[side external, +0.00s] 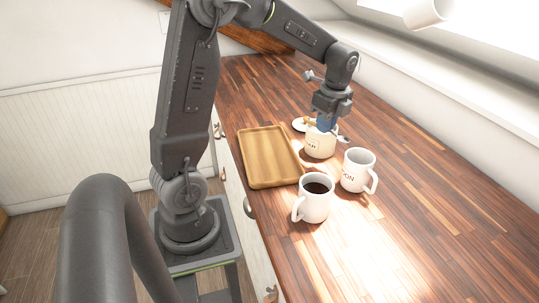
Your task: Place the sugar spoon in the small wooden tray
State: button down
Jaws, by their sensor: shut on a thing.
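The small wooden tray (268,157) lies flat on the wooden counter, left of the cups, and looks empty. My gripper (326,125) is right at the top of a cream sugar pot (320,146), to the right of the tray. It is shut on what looks like the sugar spoon (343,139); a small shiny part shows just right of the fingers, by the pot's rim. The rest of the spoon is hidden by the gripper and pot, and I cannot tell whether it is clear of the pot.
A white mug of dark coffee (315,190) stands near the tray's front right corner. Another white mug (357,170) with lettering stands right of it. A small pale dish (299,124) sits behind the pot. The counter (440,190) is clear at right.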

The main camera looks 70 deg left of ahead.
aim_at(266, 154)
jog(key=s+a+f+n, duration=0.1)
jog(key=s+a+f, duration=0.1)
jog(key=s+a, duration=0.1)
jog(key=s+a+f+n, duration=0.1)
jog(key=s+a, duration=0.2)
jog(key=s, duration=0.2)
jog(key=s+a+f+n, duration=0.1)
jog(key=s+a+f, duration=0.1)
jog(key=s, duration=0.3)
jog(key=shift+s+a+f, duration=0.1)
jog(key=shift+a+f, duration=0.25)
jog(key=shift+a, duration=0.05)
jog(key=shift+f, duration=2.15)
jog(key=shift+f, duration=0.15)
jog(key=c, duration=1.2)
grip_release()
